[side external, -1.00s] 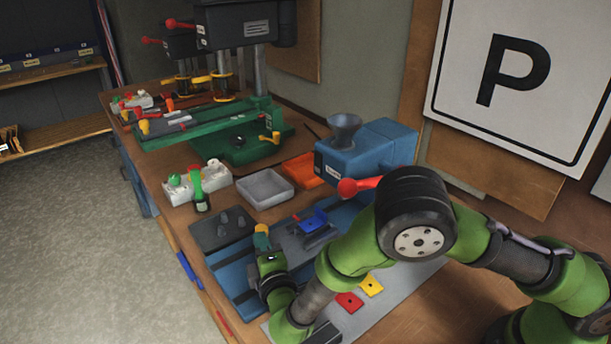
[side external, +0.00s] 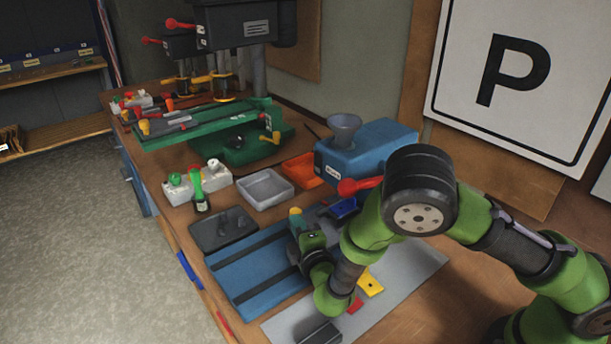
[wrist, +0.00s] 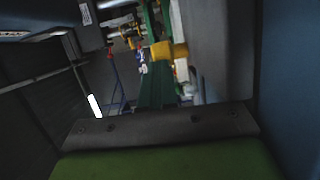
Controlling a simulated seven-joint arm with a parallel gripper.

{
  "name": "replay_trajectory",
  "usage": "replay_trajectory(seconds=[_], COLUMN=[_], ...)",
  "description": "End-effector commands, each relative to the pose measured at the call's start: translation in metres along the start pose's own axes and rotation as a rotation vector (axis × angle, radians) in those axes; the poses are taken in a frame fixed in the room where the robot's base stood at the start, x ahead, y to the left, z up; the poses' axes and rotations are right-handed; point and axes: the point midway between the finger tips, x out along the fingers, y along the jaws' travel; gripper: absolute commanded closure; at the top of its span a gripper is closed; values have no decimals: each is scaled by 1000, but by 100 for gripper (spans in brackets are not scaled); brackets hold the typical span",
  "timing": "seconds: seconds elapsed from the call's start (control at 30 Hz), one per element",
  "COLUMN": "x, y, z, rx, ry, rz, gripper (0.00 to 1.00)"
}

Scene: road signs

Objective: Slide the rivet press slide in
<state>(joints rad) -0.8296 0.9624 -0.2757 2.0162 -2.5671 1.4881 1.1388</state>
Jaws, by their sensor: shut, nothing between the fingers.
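The blue rivet press (side external: 365,150) stands at the back right of the bench, with a grey funnel on top and a red-knobbed lever at its front. Its blue slide bed (side external: 245,277) with dark rails runs out to the front left, largely bare. The slide carries a small blue holder (side external: 343,208), now close to the press below the red knob; my arm hides much of the slide. My gripper (side external: 297,218) is shut with nothing between its fingers, at the slide's outer end. Whether it touches the slide cannot be told. The wrist view is dark and shows no clear slide.
A grey bin (side external: 264,190) and an orange bin (side external: 301,170) lie behind. A white control box (side external: 197,180) is at the left edge. A grey mat (side external: 400,278) holds red and yellow plates.

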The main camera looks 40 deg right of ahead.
Motion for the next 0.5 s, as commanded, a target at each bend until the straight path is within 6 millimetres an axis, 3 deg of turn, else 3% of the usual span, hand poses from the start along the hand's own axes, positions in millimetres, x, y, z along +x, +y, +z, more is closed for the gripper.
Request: replay_trajectory(seconds=[0.13, 0.27, 0.4, 0.5], x=[3, -6, -28, -53], y=[3, 3, 1, 0], z=[-1, -11, -31, -30], rx=[3, 3, 4, -1], ry=[-1, 3, 7, 6], rz=[8, 7, 3, 0], gripper=[100, 100, 100, 100])
